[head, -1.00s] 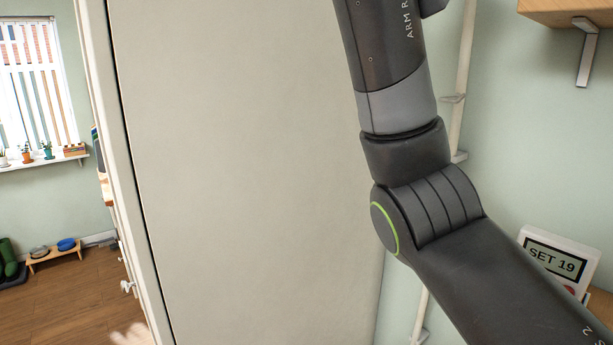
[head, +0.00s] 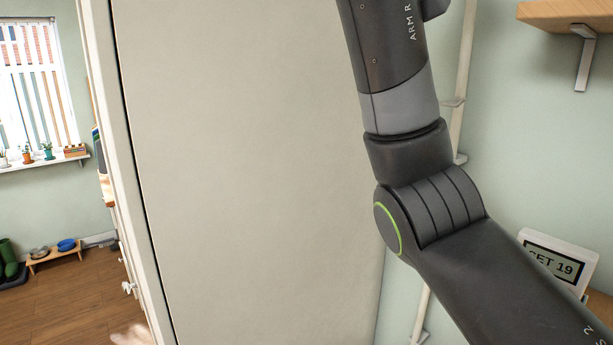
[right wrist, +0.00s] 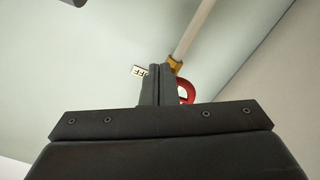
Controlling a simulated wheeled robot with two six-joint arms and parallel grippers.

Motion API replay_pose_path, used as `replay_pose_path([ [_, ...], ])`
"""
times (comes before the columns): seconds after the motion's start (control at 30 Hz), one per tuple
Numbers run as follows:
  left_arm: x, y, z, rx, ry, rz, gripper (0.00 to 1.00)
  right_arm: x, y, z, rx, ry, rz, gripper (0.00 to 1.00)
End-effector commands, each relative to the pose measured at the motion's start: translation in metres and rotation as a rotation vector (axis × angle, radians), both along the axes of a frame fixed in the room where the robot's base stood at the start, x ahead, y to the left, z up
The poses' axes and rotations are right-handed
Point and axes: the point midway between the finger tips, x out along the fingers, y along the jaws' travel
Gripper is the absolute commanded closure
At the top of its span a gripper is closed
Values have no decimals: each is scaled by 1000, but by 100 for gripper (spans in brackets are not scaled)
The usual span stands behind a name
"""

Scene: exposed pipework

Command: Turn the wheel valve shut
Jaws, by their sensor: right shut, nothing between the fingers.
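The red wheel valve (right wrist: 186,93) shows in the right wrist view, mostly hidden behind my gripper. A brass fitting (right wrist: 175,66) sits just above it on a white pipe (right wrist: 196,28). A small white label with dark letters (right wrist: 138,71) is left of the fitting. My right gripper (right wrist: 158,72) is shut with its fingers together and overlaps the wheel's left part in the picture. I cannot tell whether it touches the wheel. In the head view the valve and both grippers are out of sight; only my right arm shows.
A large pale panel (head: 240,170) fills the middle of the head view. A white pipe (head: 463,80) runs down the wall behind my right arm. A wooden shelf (head: 560,13) is at upper right, and a white display unit (head: 550,250) is below it, partly covered by my arm.

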Motion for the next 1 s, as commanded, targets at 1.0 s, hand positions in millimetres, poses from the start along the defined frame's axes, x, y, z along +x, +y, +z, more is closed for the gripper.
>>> replay_pose_path([
  [1.0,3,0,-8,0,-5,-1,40,12,10,-7,-6,-1,5,100],
])
